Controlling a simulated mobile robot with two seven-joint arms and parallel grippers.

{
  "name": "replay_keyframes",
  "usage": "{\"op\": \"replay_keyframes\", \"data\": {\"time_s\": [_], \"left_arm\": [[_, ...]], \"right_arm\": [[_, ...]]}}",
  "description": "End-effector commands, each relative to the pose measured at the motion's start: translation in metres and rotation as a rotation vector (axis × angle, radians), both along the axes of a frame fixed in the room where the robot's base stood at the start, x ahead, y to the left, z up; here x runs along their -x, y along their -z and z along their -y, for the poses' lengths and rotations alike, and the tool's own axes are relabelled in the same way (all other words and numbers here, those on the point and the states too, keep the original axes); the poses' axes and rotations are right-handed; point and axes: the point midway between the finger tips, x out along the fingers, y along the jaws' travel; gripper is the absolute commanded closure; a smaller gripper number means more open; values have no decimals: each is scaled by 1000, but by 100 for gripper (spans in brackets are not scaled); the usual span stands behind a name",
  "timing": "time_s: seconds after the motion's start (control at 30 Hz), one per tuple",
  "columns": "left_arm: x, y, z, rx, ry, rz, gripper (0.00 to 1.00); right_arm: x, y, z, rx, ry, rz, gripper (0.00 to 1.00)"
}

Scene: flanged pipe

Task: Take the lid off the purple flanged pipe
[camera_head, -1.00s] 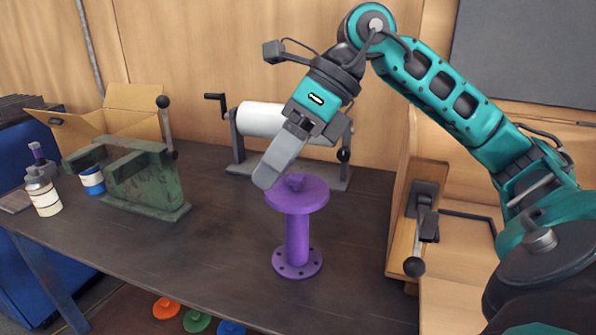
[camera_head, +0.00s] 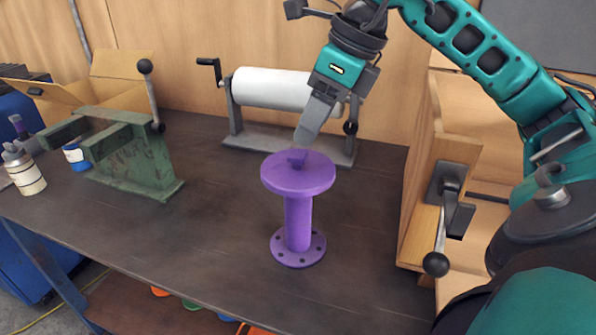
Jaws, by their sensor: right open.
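The purple flanged pipe (camera_head: 298,222) stands upright on the dark workbench, its bolt-holed lower flange on the bench. A purple lid (camera_head: 285,178) with a small raised knob in its middle sits on the pipe's top flange. My right gripper (camera_head: 306,138) reaches down from the upper right. Its fingertips are just above and behind the lid's knob, and it is open with nothing held. From this side the fingers overlap, and I cannot tell whether they touch the knob. My left gripper is not in view.
A white roll on a stand (camera_head: 270,90) stands behind the pipe. A green metal vise-like block (camera_head: 135,160), bottles and a cardboard box (camera_head: 120,72) are at the left. A wooden fixture with a black-knobbed lever (camera_head: 437,225) is at the right. The bench front is clear.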

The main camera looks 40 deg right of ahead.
Motion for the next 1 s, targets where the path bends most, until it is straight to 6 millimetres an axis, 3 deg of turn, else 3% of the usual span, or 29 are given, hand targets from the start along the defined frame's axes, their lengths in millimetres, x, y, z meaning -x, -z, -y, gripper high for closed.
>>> {"op": "replay_keyframes", "data": {"time_s": [0.4,0.73,1.0], "left_arm": [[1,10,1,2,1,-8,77],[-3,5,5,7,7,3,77],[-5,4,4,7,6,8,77]], "right_arm": [[-11,47,-14,-2,-1,-1,40],[-14,52,-15,0,-1,1,40],[-14,52,-15,-1,0,2,66]]}}
